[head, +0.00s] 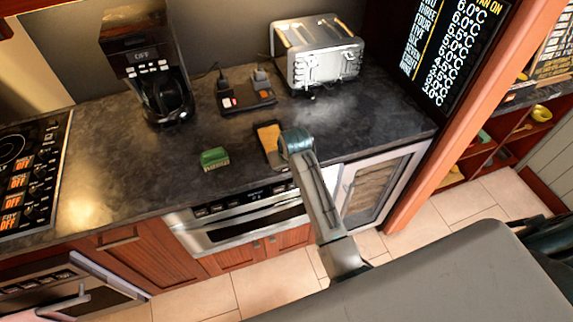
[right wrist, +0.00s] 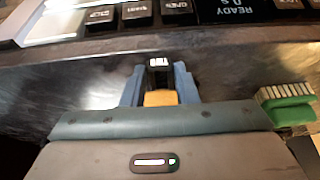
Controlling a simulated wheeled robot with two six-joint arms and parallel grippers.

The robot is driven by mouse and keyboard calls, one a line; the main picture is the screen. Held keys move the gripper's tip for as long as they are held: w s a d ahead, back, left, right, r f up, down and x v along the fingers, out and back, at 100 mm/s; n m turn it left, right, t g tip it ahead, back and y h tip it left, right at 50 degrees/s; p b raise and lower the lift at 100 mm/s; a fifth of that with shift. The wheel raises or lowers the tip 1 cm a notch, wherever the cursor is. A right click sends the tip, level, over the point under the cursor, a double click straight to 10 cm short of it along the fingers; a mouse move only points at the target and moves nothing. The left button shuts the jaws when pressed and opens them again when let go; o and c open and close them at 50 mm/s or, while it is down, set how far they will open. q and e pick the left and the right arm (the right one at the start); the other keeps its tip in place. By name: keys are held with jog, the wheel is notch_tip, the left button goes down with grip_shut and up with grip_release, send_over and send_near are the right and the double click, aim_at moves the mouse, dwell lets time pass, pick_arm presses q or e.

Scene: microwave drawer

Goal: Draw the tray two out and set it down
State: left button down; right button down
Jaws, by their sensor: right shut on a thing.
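My right gripper (head: 283,148) is at the counter. In the right wrist view its two blue fingers (right wrist: 159,92) are shut on a small dark piece with a white label and a tan part (right wrist: 160,98). In the head view a flat tan piece with a dark rim (head: 268,137) lies at the gripper's left side and is partly hidden by it. I cannot read a number on it or tell surely that it is tray two. The microwave drawer (head: 245,229) under the counter looks closed. My left gripper is out of view.
A green brush (head: 215,157) lies left of the gripper and also shows in the right wrist view (right wrist: 288,103). A coffee maker (head: 150,75), a dark block with slots (head: 245,98) and a toaster (head: 320,55) stand behind. A cooktop (head: 35,160) is far left. Bare counter (head: 130,170) lies between.

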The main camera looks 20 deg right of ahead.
jog(key=shift+a, duration=0.25)
jog(key=c, duration=1.1)
grip_release()
jog(key=shift+d, duration=0.2)
jog(key=shift+o, duration=0.2)
jog(key=shift+a, duration=0.1)
